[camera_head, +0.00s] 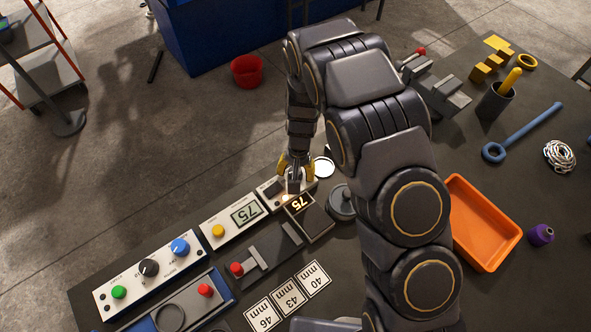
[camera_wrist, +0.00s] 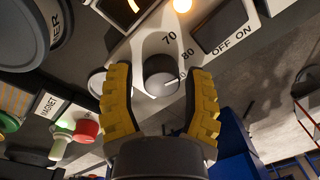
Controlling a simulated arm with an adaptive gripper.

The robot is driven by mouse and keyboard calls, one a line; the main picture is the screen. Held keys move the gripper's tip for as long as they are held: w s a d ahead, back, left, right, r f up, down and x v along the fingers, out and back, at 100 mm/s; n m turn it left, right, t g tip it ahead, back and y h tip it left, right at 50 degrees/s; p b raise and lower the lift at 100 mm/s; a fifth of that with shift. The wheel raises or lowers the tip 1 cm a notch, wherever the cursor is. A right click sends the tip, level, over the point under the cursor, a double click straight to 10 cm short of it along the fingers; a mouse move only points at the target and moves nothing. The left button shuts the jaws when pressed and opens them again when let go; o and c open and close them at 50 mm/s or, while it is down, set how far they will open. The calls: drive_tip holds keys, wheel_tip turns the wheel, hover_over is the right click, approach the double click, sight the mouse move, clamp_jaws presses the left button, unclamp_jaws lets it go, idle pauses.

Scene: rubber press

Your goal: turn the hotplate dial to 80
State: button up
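The hotplate panel (camera_head: 270,187) is pale and sits at the bench's back edge, under my gripper (camera_head: 296,175). In the wrist view its dial (camera_wrist: 160,75) is a dark round knob with a white pointer line, beside the printed marks 70 and 80 and a partly hidden number. The pointer aims right, towards these marks; its exact reading is unclear. My gripper (camera_wrist: 160,100) is open, its yellow ribbed fingers on either side of the dial with visible gaps. An orange lit display (camera_head: 299,203) reads 75. In the head view the gripper hides the dial.
Left of it stand a panel with a greenish display (camera_head: 246,213) reading 75 and a blue-and-white knob panel (camera_head: 148,270). A round grey weight-like object (camera_head: 341,203) stands close on the right. An orange tray (camera_head: 486,252) lies farther right.

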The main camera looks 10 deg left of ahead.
sight(300, 172)
wheel_tip(300, 172, up, 12)
drive_tip(key=shift+d, duration=0.35)
idle(0.6)
drive_tip(key=s+d+r, duration=1)
drive_tip(key=s+r, duration=0.1)
drive_tip(key=r, duration=0.1)
drive_tip(key=s+d+r+g, duration=0.1)
drive_tip(key=s+d+r, duration=0.1)
drive_tip(key=s, duration=0.5)
drive_tip(key=s+d+r, duration=0.1)
drive_tip(key=s+d, duration=0.2)
drive_tip(key=s, duration=0.5)
drive_tip(key=shift+s+r+n+g+h, duration=0.15)
drive_tip(key=shift+r+n+g+h, duration=0.15)
drive_tip(key=shift+r+n+g, duration=0.1)
